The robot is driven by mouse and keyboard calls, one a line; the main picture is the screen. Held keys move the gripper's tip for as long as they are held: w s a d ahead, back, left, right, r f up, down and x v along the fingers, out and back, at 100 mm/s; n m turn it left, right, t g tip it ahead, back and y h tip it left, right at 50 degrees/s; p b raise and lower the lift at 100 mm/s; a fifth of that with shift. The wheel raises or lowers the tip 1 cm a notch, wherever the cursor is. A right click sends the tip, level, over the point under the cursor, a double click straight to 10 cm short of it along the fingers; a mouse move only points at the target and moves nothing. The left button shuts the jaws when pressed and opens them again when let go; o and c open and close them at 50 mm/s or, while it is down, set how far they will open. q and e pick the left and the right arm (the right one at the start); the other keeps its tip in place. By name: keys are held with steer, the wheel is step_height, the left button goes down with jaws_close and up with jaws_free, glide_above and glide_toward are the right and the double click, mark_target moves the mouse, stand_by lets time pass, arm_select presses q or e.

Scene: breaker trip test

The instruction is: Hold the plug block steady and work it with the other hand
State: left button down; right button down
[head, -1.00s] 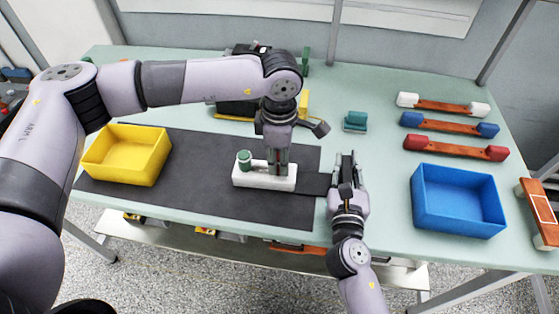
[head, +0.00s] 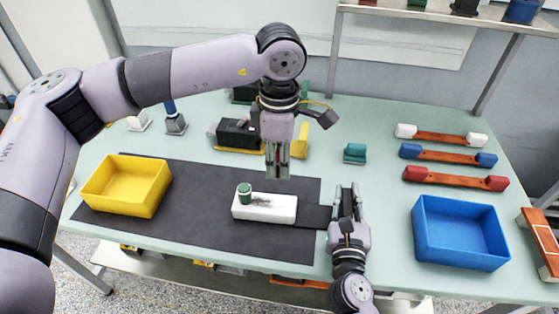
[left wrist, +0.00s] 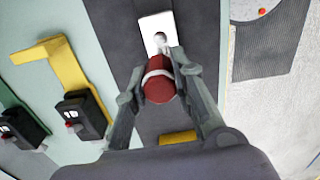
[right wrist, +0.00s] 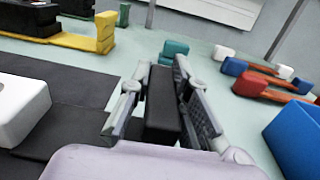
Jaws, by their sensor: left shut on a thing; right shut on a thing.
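The red plug is mostly hidden in the head view.
A yellow bin (head: 127,186) stands left and a blue bin (head: 460,234) right. Several orange bars with coloured ends, one with red ends (head: 455,179), lie at the right back. A small teal block (head: 355,153) and a black device (head: 239,134) stand behind the mat.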

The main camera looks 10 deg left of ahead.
steer(key=c, duration=1.4)
jaws_free()
steer(key=s, duration=1.2)
steer(key=shift+d, duration=0.25)
